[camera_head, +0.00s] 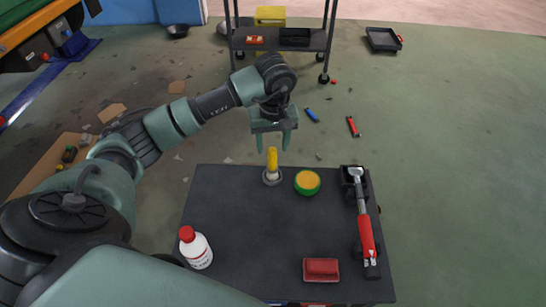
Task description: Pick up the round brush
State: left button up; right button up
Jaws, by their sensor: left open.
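The round brush (272,168), as I take it, stands upright near the far edge of the dark table (230,230). It has a yellow handle and a grey round base. My left gripper (274,145) points down with its two fingers apart, one to each side of the handle's top in the picture. The fingers do not visibly touch the handle; their exact height and depth relative to it I cannot tell. My right gripper is not in view.
On the table are a green-and-yellow round object (307,182), a white bottle with a red cap (196,248), a red block (321,270) and a red-handled tool (365,232) in a black holder. A wheeled cart (276,44) stands behind. Small tools lie on the floor.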

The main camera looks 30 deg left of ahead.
aim_at(272, 159)
pick_arm(q)
notch_tip(272, 159, down, 2)
jog(key=shift+s, duration=0.1)
jog(key=f, duration=0.5)
jog(key=shift+w+a+b, duration=0.2)
jog(key=shift+w+b, duration=0.1)
jog(key=shift+w, duration=0.05)
grip_shut()
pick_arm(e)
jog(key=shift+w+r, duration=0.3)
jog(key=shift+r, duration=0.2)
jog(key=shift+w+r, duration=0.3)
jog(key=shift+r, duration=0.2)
